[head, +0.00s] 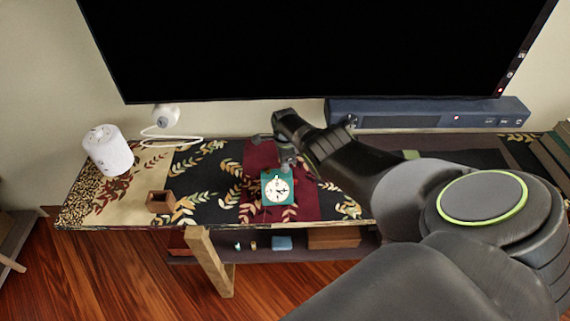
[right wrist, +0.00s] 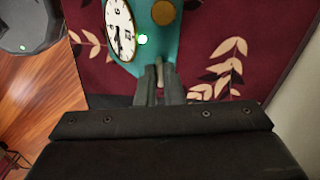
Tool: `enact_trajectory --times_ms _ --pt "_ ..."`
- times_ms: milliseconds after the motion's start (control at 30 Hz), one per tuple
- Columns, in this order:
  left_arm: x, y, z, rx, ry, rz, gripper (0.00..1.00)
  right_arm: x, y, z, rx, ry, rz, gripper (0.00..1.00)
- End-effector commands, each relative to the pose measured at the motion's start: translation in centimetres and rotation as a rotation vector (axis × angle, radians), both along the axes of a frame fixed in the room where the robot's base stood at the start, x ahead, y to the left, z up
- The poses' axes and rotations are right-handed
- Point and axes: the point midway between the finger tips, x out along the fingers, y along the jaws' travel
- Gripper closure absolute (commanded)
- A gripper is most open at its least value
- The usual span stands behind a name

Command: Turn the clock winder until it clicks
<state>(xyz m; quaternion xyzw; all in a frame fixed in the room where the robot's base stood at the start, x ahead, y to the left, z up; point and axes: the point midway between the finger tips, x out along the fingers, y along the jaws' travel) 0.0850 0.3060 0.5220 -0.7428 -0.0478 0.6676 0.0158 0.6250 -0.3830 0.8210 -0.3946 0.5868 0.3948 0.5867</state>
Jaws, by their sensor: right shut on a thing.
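The clock (head: 265,189) is a small teal block with a white round dial (head: 278,190), standing on the dark red part of the patterned runner. In the right wrist view my right gripper (right wrist: 160,82) is shut on the clock winder (right wrist: 159,68), a small piece mostly hidden between the fingertips. My left gripper is not in view.
A white cylinder (head: 108,150) and a small brown open box (head: 160,201) stand left of the clock. A white camera-like device (head: 166,117) with a cable, a blue soundbar (head: 428,113) and a large black screen (head: 310,45) are behind. The shelf below holds small items.

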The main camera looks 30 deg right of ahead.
Motion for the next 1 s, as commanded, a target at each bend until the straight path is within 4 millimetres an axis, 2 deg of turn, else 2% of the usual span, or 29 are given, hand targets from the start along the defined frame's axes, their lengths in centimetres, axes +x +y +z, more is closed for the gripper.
enact_trajectory --times_ms 300,733,767,900,1000 --pt "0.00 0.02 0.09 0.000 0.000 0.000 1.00 0.11 -0.07 0.14 -0.002 -0.002 -0.076 1.00" --pt "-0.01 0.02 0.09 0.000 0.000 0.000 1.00 0.12 -0.07 0.13 -0.002 -0.002 -0.082 1.00" --pt "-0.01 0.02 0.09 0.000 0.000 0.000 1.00 0.12 -0.07 0.13 -0.001 -0.003 -0.082 0.89" --pt "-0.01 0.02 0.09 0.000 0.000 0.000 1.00 0.09 -0.05 0.10 -0.001 -0.002 -0.082 0.71" --pt "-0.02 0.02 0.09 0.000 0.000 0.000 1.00 0.06 -0.04 0.07 -0.001 -0.002 -0.082 0.71"
